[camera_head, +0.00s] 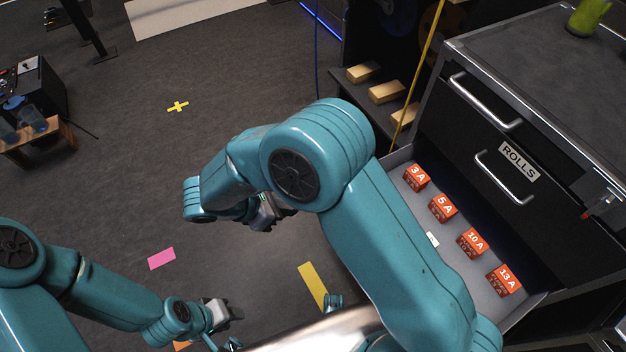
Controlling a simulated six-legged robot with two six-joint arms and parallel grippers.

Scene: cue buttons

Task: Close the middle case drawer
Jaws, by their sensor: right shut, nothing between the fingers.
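The black case (455,135) stands at the right with two closed fronts bearing silver handles, an upper handle (485,105) and a lower handle (503,180) beside a ROLLS label. Below these fronts a grey drawer (455,262) is pulled out toward me. Its front is hidden behind my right arm, and I cannot tell its place in the full stack. My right gripper (264,216) is shut and empty, left of the drawer and apart from it, partly hidden by its own arm. My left gripper (226,311) is low at the left, far from the case; its fingers are too small to read.
Orange boxes marked 3 A (416,177), 5 A (442,208), 10 A (472,243) and 13 A (504,280) sit in the open drawer. A yellow cable (424,50) hangs left of the case. The floor at the left is mostly clear.

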